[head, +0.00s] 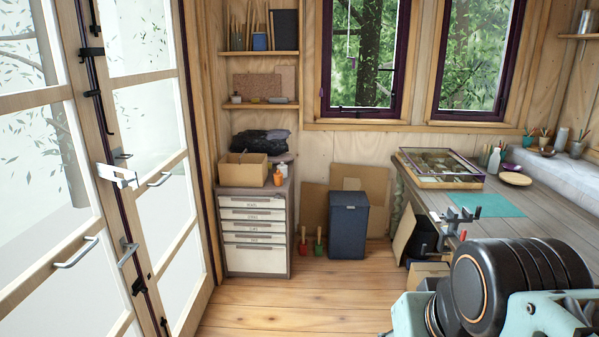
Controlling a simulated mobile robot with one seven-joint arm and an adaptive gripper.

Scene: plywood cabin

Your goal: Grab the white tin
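I cannot tell for sure which thing is the white tin. A pale, whitish-grey cylinder (560,139) stands upright at the far right of the workbench, near the corner. A small white container (283,169) stands on the drawer cabinet, behind an orange bottle (278,177). A whitish jar (585,22) sits on the upper right shelf. All are small and lack clear detail. Part of my arm, black and mint, fills the lower right corner. My gripper's fingertips are not seen, and nothing visible is held.
The workbench (470,208) along the right carries a glass-topped case (440,167), a green mat (487,204) and a clamp (457,222) at its edge. A dark bin (348,226) stands by the back wall. Glazed doors (150,150) line the left. The middle floor (300,293) is clear.

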